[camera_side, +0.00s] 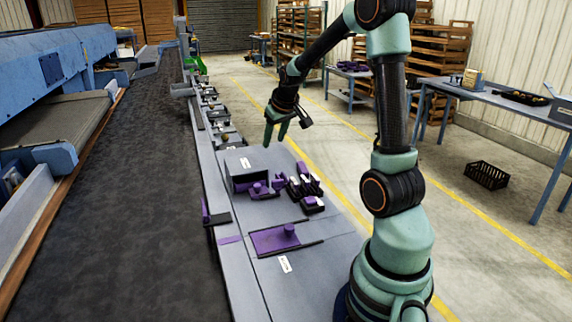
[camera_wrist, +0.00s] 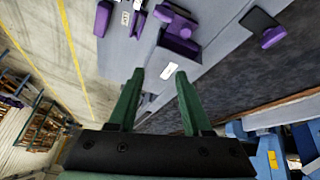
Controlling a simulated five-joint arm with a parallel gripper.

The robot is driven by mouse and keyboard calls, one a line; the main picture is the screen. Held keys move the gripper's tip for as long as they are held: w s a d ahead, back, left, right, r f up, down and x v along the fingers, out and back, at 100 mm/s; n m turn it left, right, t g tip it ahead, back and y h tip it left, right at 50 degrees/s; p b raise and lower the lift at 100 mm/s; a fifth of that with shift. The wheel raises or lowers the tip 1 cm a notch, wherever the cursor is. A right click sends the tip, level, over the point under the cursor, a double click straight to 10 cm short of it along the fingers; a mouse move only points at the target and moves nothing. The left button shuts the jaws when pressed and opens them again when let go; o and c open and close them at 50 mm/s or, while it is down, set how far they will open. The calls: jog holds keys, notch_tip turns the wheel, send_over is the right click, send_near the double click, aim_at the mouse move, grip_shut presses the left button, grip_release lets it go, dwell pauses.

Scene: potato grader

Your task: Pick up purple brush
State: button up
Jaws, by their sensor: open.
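Several purple and black tools lie on the grey bench top (camera_side: 215,165); I cannot tell for sure which is the purple brush. A cluster of purple and black pieces (camera_side: 306,187) lies beside a dark grey box (camera_side: 248,180). Nearer is a purple tray-like piece with a round knob (camera_side: 290,232). In the wrist view, purple-and-black pieces show at the top (camera_wrist: 178,28), with another purple piece to the right (camera_wrist: 270,38). My gripper (camera_side: 276,135) is open and empty, in the air above and beyond the cluster; its fingers also show in the wrist view (camera_wrist: 160,72).
A dark conveyor belt (camera_side: 90,190) runs along the bench's left side. A purple-and-black piece (camera_side: 214,217) sits at the bench's left edge. A blue table (camera_side: 490,92) and a black crate (camera_side: 487,175) stand on the right. The air around my gripper is clear.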

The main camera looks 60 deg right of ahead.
jog(key=m+g+h, duration=0.1)
jog(key=m, duration=0.1)
send_near(303, 167)
jog(key=r, duration=0.1)
jog(key=shift+x, duration=5.75)
jog(key=shift+s+a+f, duration=0.1)
jog(key=shift+a, duration=0.05)
grip_shut()
